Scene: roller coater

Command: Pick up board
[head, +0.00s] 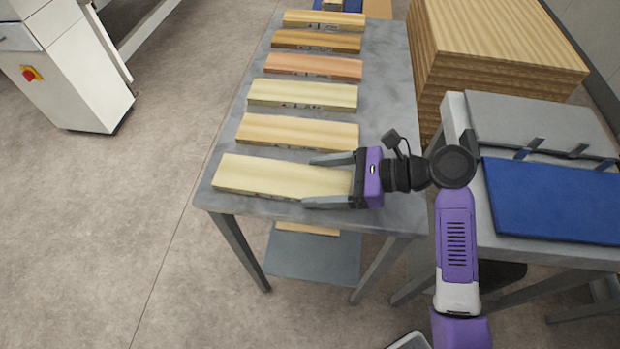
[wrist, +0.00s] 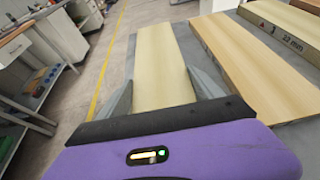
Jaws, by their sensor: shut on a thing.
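The nearest board (head: 270,177) is pale wood and lies flat along the front edge of the grey table (head: 225,200). My gripper (head: 328,180) reaches in from the right, with one finger along each long side of this board's right end. It is shut on the board. In the wrist view the same board (wrist: 161,65) runs away from the palm between the two fingers (wrist: 160,92). The board's right end is partly hidden by the gripper. Whether the board is clear of the tabletop cannot be told.
Several other boards lie in a row behind, the closest being a tan board (head: 298,132). A tall stack of wood sheets (head: 480,55) stands at the back right. A side table with a blue panel (head: 560,200) is at the right. Floor is open at the left.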

